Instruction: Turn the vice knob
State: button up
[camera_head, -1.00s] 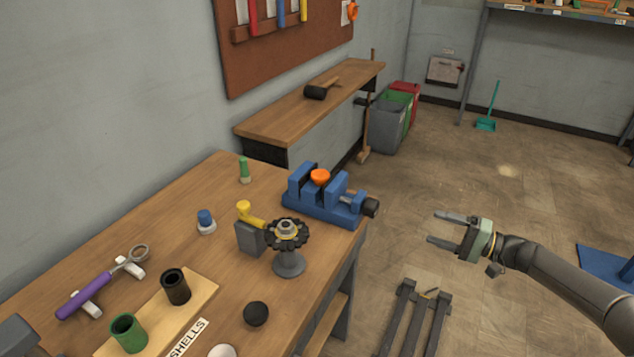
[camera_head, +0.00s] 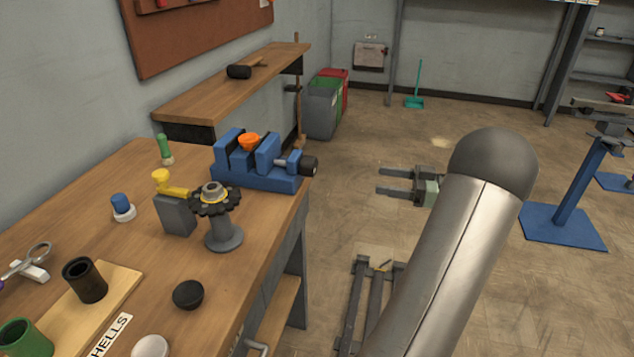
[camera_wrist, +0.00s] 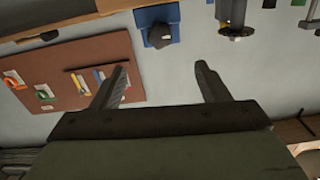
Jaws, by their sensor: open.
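The blue vice (camera_head: 258,165) stands at the right edge of the wooden workbench, with an orange piece (camera_head: 249,141) between its jaws. Its dark knob (camera_head: 309,165) sticks out on the right side, past the bench edge. My gripper (camera_head: 385,181) is open and empty, to the right of the knob with a clear gap, its fingers pointing left toward the vice. My arm hides the parts behind the gripper. In the wrist view the blue vice (camera_wrist: 155,15) and its dark knob (camera_wrist: 160,36) show at the top, beyond and between my open fingers (camera_wrist: 165,75).
The workbench (camera_head: 105,190) also holds a grey stand with a black toothed wheel (camera_head: 216,200), a yellow-topped grey block (camera_head: 175,214), a black dome (camera_head: 188,294) and several small parts. A low dark frame (camera_head: 368,295) stands on the floor. A blue stand (camera_head: 565,226) is at the right.

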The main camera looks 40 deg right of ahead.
jog(key=p, duration=0.2)
send_near(316, 168)
jog(key=shift+n, duration=0.4)
jog(key=x, duration=0.9)
jog(key=shift+w+a+r, duration=0.15)
jog(key=shift+w+a, duration=0.1)
jog(key=shift+b, duration=0.3)
jog(key=c, duration=1)
